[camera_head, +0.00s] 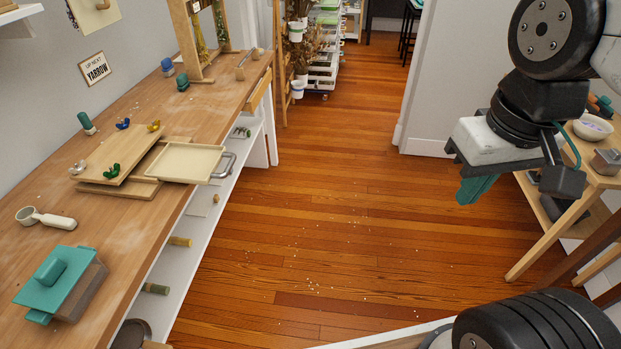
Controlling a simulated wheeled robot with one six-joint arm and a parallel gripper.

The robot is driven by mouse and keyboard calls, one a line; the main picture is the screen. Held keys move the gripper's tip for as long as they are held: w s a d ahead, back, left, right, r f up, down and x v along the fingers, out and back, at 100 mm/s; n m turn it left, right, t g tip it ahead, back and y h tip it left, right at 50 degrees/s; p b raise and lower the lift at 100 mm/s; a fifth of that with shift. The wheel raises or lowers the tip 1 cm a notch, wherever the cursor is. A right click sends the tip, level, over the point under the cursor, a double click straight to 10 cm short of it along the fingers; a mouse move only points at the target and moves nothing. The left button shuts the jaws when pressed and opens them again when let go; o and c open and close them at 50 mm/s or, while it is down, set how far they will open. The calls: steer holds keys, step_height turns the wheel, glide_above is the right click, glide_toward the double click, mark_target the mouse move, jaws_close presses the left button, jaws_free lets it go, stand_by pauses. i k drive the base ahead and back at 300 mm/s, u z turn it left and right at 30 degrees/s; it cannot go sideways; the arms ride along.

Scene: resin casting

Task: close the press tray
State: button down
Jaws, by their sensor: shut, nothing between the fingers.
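The press tray (187,163) is a shallow cream tray with a grey bar handle (224,166) on its right end. It is pulled out to the right from the wooden press (122,158), and its handle end reaches past the bench's front edge. The press has a wooden top board with several coloured wing nuts at its corners. My gripper (478,188) is in the air at the right, over the floor, far from the tray. It is shut and empty, with teal at its tip.
The wooden workbench (100,220) runs along the left. A white scoop (50,218) and a teal-topped block (60,280) lie on its near part. A small wooden table (590,170) with a bowl stands at the right. The wooden floor (330,200) between is clear except for small crumbs.

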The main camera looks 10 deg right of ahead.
mark_target(177, 162)
steer(key=u, duration=0.95)
steer(key=i, duration=0.55)
steer(key=u, duration=0.2)
